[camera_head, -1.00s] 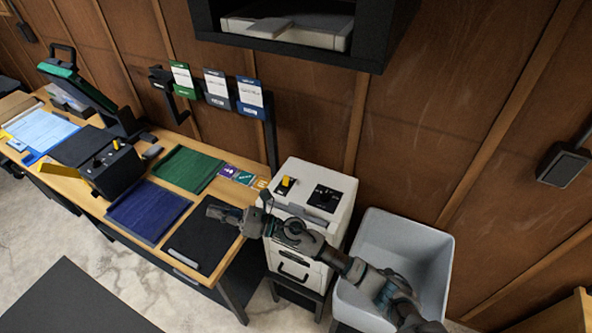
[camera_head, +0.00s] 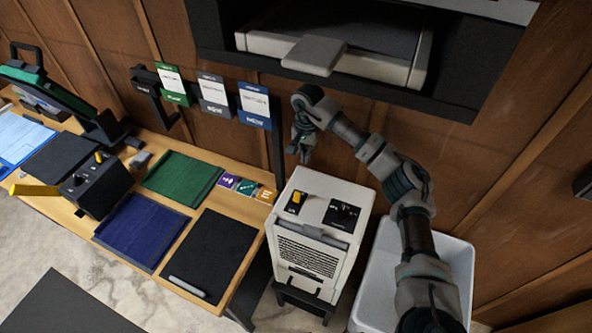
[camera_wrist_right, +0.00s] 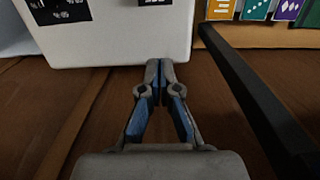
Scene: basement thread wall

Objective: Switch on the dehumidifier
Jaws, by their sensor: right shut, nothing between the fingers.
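The dehumidifier is most likely the white box-shaped unit (camera_head: 318,240) on a dark stand beside the desk. Its top carries a yellow switch (camera_head: 297,198) on a black plate and a black dial panel (camera_head: 342,213). My right gripper (camera_head: 301,156) hangs above and behind the unit, close to the wall, apart from the switch. In the right wrist view its closed fingers (camera_wrist_right: 161,70) are empty, pointing at the white casing (camera_wrist_right: 120,42). The dial panel (camera_wrist_right: 62,10) shows at the top left there; the yellow switch is not visible. My left gripper is not in view.
A dark wall shelf (camera_head: 455,98) holding a pale tray-like device (camera_head: 330,62) overhangs the area. A grey tub (camera_head: 372,285) stands to the right. The desk (camera_head: 225,205) at left holds mats and a black control box (camera_head: 103,183). A dark post (camera_head: 275,150) stands near the gripper.

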